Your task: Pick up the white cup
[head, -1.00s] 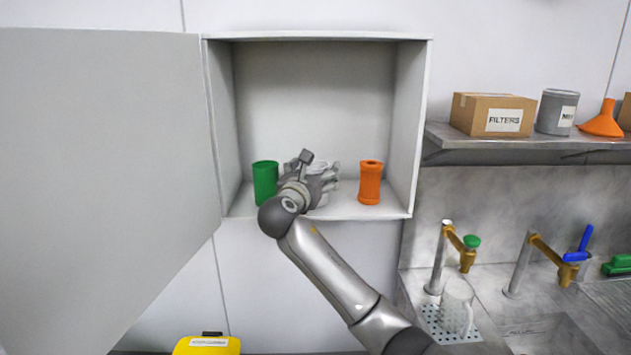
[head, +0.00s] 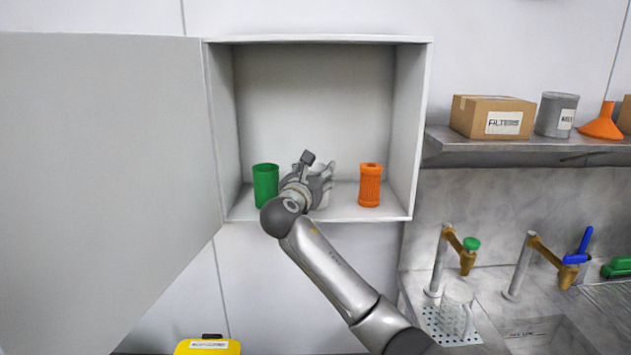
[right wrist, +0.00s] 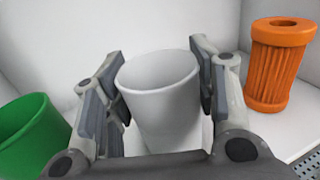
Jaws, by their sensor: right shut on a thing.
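The white cup (right wrist: 162,98) stands upright between the two fingers of my right gripper (right wrist: 160,95) in the right wrist view. The fingers are shut on its sides. In the head view my right gripper (head: 318,182) reaches into the open wall cabinet and covers most of the white cup (head: 323,196). I cannot tell whether the cup's base touches the cabinet floor. My left gripper is not in view.
Inside the cabinet (head: 240,212), a green cup (head: 265,186) stands left of the gripper and an orange ribbed cylinder (head: 370,186) stands right. The cabinet door (head: 100,170) is swung open to the left. A shelf (head: 520,142) with a box (head: 492,115) is at right.

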